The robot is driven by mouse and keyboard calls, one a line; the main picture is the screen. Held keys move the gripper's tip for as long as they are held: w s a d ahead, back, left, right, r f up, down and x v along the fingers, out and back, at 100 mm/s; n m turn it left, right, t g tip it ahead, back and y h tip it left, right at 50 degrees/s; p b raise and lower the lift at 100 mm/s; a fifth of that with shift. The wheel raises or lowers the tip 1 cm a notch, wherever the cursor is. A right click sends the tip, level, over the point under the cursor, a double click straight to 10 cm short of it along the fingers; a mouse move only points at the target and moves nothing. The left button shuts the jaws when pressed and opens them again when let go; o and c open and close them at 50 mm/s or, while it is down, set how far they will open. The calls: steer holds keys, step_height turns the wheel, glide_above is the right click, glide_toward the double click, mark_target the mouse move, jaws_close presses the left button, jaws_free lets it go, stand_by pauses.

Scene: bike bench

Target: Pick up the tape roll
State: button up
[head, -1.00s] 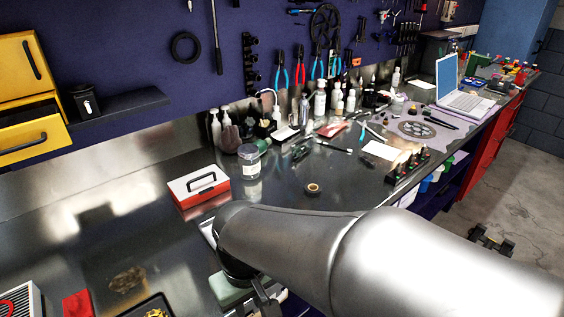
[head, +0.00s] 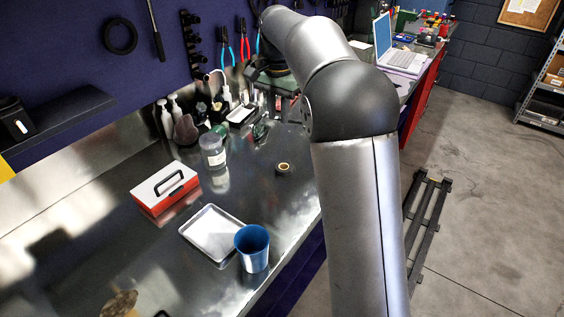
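The tape roll (head: 283,168) is a small dark ring with a tan core. It lies flat on the metal bench, right of the clear jar and close to the bench's front edge. My arm passes to its right and reaches up towards the back wall. What looks like my gripper (head: 270,74) is a dark shape below the arm's far end, beyond the tape roll and well apart from it. Its fingers are too dark and small to make out, so I cannot tell whether it is open or shut.
Bottles and a laptop (head: 400,60) are farther back. Bench around the roll is clear.

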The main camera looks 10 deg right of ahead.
glide_above(279, 164)
step_height(279, 164, down, 12)
steer(key=shift+a+r+p, duration=0.1)
steer(key=shift+r+p, duration=0.15)
steer(key=shift+p, duration=0.05)
steer(key=shift+f+p, duration=0.55)
steer(key=shift+f, duration=2.3)
jaws_close()
